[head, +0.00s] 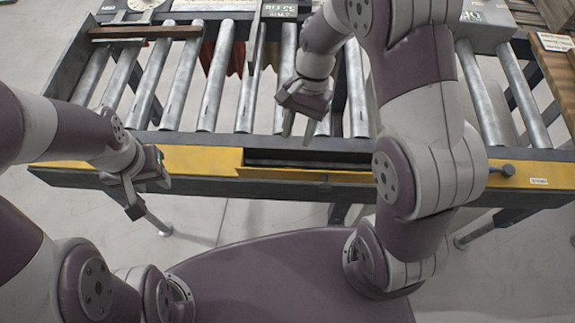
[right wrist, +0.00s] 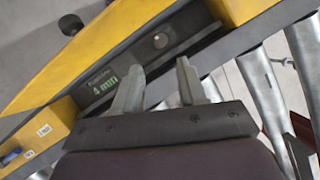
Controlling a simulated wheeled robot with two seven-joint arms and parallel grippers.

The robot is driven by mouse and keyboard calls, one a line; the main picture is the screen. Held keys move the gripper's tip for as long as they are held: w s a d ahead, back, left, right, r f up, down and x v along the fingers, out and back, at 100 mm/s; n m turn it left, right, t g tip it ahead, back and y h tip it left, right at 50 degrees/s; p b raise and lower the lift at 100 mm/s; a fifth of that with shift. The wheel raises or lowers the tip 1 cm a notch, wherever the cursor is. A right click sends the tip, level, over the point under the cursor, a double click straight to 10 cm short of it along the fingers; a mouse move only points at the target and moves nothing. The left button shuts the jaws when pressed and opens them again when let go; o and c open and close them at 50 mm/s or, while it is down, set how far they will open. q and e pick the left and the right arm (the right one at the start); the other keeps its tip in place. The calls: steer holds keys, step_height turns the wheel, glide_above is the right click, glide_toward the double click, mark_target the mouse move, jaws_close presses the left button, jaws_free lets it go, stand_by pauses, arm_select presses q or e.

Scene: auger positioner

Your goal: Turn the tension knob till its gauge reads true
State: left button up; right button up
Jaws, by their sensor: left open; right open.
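In the right wrist view, a dark recessed panel in the yellow rail carries a green lit readout (right wrist: 104,84), apparently in mm; its digit is hard to read. A small round grey disc (right wrist: 160,41) sits on the same panel; I cannot tell if it is the tension knob. My right gripper (head: 298,128) is open and empty above the rollers, by the recess (head: 310,160) in the rail. Its fingers (right wrist: 160,68) point at the panel, between readout and disc, apparently not touching. My left gripper (head: 150,193) is open and empty, in front of the rail's left part.
The yellow rail (head: 205,160) runs along the conveyor's near side, with metal rollers (head: 215,80) behind it. A blue-dark knob or handle (head: 508,169) sits at its right end by a white label (head: 539,181). Boxes with displays (head: 280,10) stand at the back.

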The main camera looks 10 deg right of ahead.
steer(key=p+x, duration=0.1)
steer(key=x, duration=1)
arm_select(q)
steer(key=shift+w, duration=0.25)
arm_select(e)
steer(key=shift+w+a+f, duration=0.1)
steer(key=shift+f, duration=0.3)
